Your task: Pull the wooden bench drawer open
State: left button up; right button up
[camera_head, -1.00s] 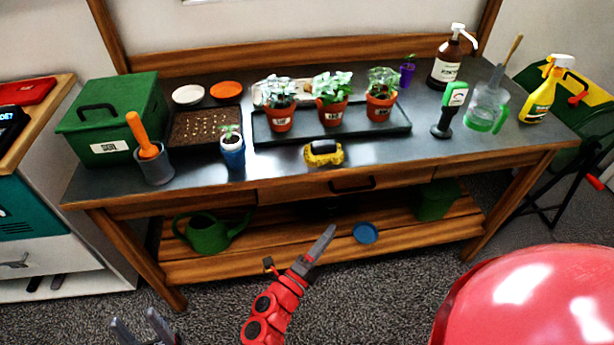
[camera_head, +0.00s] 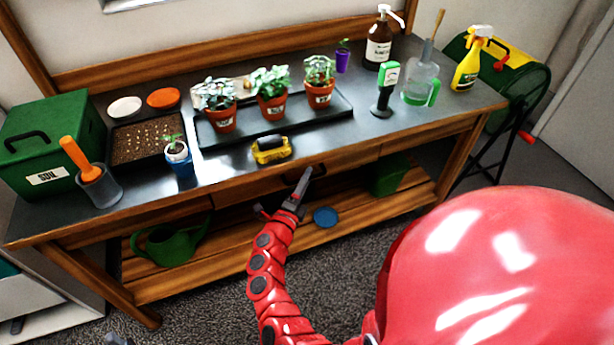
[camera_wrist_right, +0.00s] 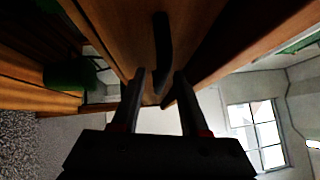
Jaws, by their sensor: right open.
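The wooden bench drawer (camera_head: 258,188) sits under the grey bench top, and its front looks flush with the bench. Its dark bar handle (camera_head: 319,171) is partly hidden behind my right gripper (camera_head: 301,183). In the right wrist view, the handle (camera_wrist_right: 163,45) runs up the picture, in line with the gap between the open fingers of my right gripper (camera_wrist_right: 160,78). Its lower end shows between the fingertips; I cannot tell whether they touch it. Only a small grey tip of my left gripper (camera_head: 116,340) shows at the bottom edge.
The bench top holds a yellow-black tool (camera_head: 271,150) near its front edge, a plant tray (camera_head: 340,113), a green soil box (camera_head: 40,130) and bottles. On the lower shelf are a green watering can (camera_head: 170,245) and a blue dish (camera_head: 325,217). Carpet lies clear in front.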

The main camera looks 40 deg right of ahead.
jog(key=shift+w+d, duration=0.2)
jog(key=shift+d, duration=0.2)
jog(key=shift+c, duration=0.3)
grip_shut()
dwell(0.9)
